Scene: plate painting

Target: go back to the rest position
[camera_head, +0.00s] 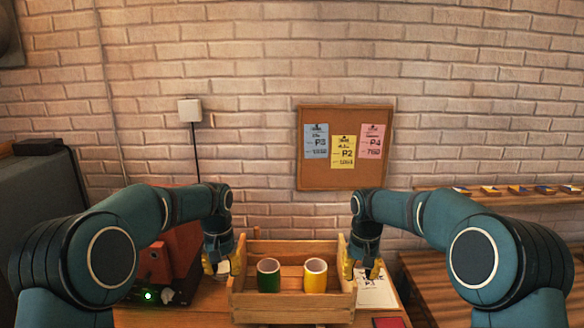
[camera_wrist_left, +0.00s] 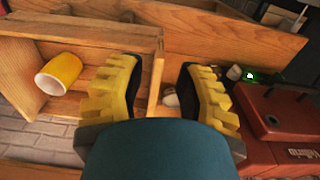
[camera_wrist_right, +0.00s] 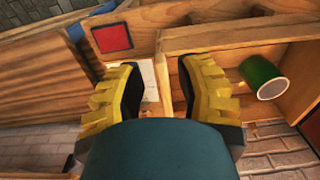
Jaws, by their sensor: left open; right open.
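My left gripper (camera_head: 224,262) is open at the left end of a wooden crate (camera_head: 292,312). In the left wrist view its yellow fingers (camera_wrist_left: 158,88) stand apart, with the crate's end wall (camera_wrist_left: 155,72) showing between them. My right gripper (camera_head: 360,262) is open at the crate's right end. In the right wrist view its fingers (camera_wrist_right: 166,88) are apart, with the crate's other end wall (camera_wrist_right: 185,88) between them. I cannot tell whether any finger touches the wood. A green cup (camera_head: 269,280) and a yellow cup (camera_head: 315,280) stand inside the crate.
A red machine (camera_head: 176,248) with a green light stands left of the crate. A paper sheet (camera_head: 378,296) and a red square (camera_head: 389,323) lie right. A corkboard (camera_head: 344,178) hangs on the brick wall. A shelf (camera_head: 500,200) runs at right.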

